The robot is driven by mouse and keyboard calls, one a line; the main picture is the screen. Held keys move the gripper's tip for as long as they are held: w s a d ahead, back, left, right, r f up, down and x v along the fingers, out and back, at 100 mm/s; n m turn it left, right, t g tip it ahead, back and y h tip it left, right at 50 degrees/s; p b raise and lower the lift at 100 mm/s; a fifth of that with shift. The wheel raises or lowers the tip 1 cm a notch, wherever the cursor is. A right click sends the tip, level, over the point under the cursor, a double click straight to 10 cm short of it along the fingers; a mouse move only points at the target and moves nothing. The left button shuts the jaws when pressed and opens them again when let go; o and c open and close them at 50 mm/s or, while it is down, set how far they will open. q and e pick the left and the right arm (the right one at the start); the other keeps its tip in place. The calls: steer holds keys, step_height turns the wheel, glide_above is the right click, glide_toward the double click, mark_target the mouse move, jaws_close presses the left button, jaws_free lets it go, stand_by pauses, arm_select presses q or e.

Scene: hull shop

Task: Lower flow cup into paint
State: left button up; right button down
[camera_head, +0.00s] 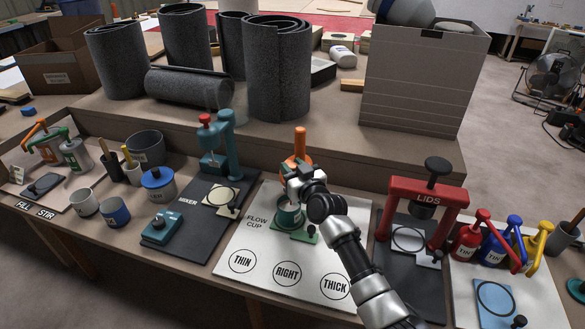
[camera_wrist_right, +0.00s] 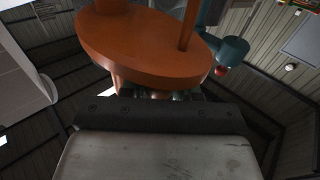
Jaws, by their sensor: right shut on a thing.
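The orange flow cup (camera_head: 300,141) is above the white board marked FLOW CUP, with its handle pointing up. My right gripper (camera_head: 300,174) is shut on it and hides its lower part. In the right wrist view a broad orange disc of the flow cup (camera_wrist_right: 150,42) sits just beyond the jaws. Below the gripper, a teal can (camera_head: 289,219) stands on a green base (camera_head: 303,237). The hand partly covers the can's mouth, and I cannot tell the paint level or whether the cup touches the can. My left gripper is not in view.
The white board (camera_head: 262,272) has circles marked THIN, RIGHT and THICK. A teal mixer (camera_head: 224,150) stands to the left and a red LIDS press (camera_head: 427,195) to the right. Grey rolls (camera_head: 277,75) stand on the raised shelf behind.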

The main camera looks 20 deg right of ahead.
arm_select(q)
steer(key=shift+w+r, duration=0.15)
arm_select(e)
steer(key=shift+f, duration=0.35)
steer(key=shift+s, duration=0.1)
steer(key=c, duration=0.8)
jaws_free()
steer(key=shift+s, duration=0.25)
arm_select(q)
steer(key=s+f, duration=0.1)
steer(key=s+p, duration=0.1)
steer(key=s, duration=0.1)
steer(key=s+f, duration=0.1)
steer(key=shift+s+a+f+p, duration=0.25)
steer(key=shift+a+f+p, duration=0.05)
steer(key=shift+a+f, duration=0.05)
arm_select(e)
steer(key=s, duration=0.3)
steer(key=s+d, duration=0.1)
steer(key=s, duration=0.2)
steer(key=s+d, duration=0.1)
steer(key=s, duration=0.3)
steer(key=shift+r, duration=0.15)
